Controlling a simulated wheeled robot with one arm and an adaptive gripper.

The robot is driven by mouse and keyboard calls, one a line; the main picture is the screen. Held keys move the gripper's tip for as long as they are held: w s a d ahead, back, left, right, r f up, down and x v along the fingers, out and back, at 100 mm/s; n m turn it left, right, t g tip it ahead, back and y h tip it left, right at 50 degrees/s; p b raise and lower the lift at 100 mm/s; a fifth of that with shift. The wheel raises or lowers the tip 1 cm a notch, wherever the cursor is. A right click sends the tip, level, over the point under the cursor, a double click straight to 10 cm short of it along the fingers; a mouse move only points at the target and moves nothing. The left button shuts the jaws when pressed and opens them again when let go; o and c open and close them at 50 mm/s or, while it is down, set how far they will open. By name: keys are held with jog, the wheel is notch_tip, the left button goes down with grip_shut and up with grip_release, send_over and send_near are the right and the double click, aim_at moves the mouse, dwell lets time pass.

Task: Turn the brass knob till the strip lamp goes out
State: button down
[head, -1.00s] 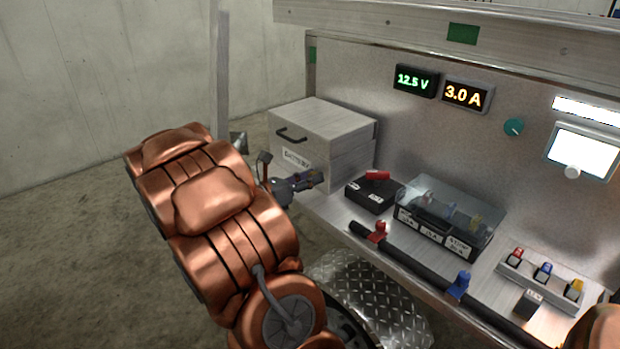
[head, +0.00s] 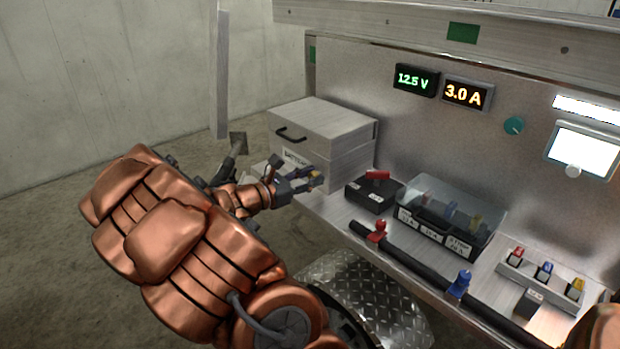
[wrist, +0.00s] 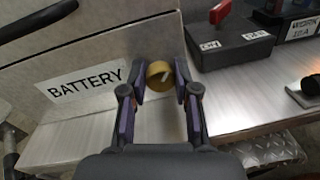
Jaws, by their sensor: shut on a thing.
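The brass knob (wrist: 158,75) shows in the wrist view on the front of the battery box, right of the BATTERY label, with a pale mark on its face. My gripper (wrist: 160,92) has its fingers on either side of the knob and is shut on it. In the head view my gripper (head: 308,182) is at the box's lower right front; the knob there is largely hidden by the fingers. The strip lamp (head: 586,110) glows white on the back panel at the right.
The battery box (head: 325,125) stands at the bench's left end. Beside it are a black switch block with a red lever (head: 377,175) and a clear-covered fuse box (head: 450,215). A teal knob (head: 513,125) and a bright white panel (head: 582,152) are on the back wall.

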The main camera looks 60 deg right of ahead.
jog(key=c, duration=0.8)
grip_release()
jog(key=shift+c, duration=0.2)
jog(key=v, duration=1.2)
